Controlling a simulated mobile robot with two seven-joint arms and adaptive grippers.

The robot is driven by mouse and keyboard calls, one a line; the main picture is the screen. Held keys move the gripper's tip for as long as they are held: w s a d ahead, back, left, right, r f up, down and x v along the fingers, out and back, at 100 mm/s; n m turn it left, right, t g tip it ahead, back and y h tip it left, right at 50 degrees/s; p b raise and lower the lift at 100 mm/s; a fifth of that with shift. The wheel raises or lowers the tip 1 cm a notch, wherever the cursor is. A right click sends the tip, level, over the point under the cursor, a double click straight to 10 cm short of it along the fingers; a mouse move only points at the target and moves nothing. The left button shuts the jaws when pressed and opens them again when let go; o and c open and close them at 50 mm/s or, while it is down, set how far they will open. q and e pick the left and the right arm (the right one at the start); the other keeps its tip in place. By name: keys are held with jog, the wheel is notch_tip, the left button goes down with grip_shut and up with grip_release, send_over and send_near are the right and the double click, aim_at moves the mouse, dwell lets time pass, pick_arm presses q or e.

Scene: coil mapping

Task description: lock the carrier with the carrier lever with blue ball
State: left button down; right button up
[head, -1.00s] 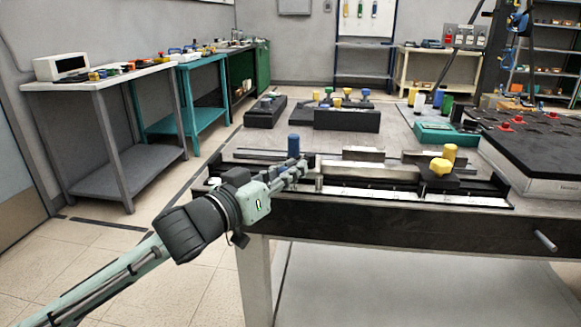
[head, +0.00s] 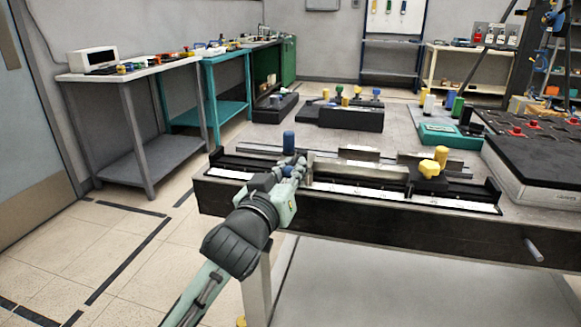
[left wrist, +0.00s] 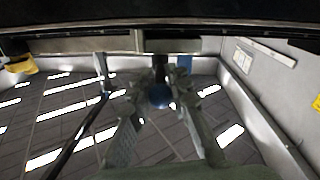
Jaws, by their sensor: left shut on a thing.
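The carrier fixture is a long dark rail assembly with metal bars along the front of the table. My left gripper (head: 292,170) is at its left part, with its fingers shut on the blue ball of the carrier lever. In the left wrist view the blue ball (left wrist: 160,96) lies between the two fingers, on a dark stem running to the fixture. An upright blue cylinder (head: 289,143) stands just behind the gripper. The fingers hide most of the lever in the head view. My right gripper is not in view.
Black blocks with coloured knobs (head: 350,118) sit farther back. A teal tray (head: 448,134) and a black-topped case (head: 540,165) are on the right. Floor left of the table is clear.

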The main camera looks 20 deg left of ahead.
pick_arm(q)
jog(key=shift+d+n+y, duration=0.35)
jog(key=shift+n+y, duration=0.15)
jog(key=shift+y, duration=0.3)
jog(key=c, duration=1.7)
grip_release()
jog(key=s, duration=0.7)
jog(key=shift+s+d, duration=0.2)
jog(key=shift+s, duration=0.05)
